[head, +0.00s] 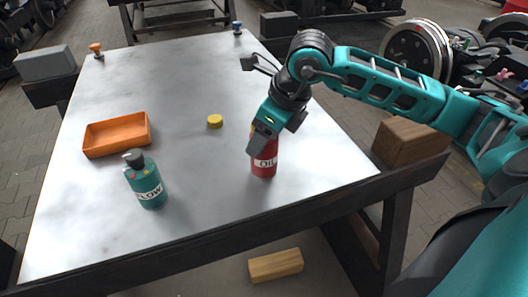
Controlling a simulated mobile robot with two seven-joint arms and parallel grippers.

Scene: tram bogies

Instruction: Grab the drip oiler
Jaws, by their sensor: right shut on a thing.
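The drip oiler appears to be the red container (264,164) with a white label reading "OIL", upright at the right front of the metal table (190,215). My right gripper (264,139) comes down over its top and is shut on it. The top of the container is mostly hidden by the gripper. I cannot tell whether its base touches the table. My left gripper is not in the head view.
A teal bottle (148,184) with a dark cap and an orange tray (117,134) stand at left. A yellow disc (215,121) lies mid-table. Wooden blocks (409,143) are beyond the right edge and on the floor (276,265). The table's back middle is clear.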

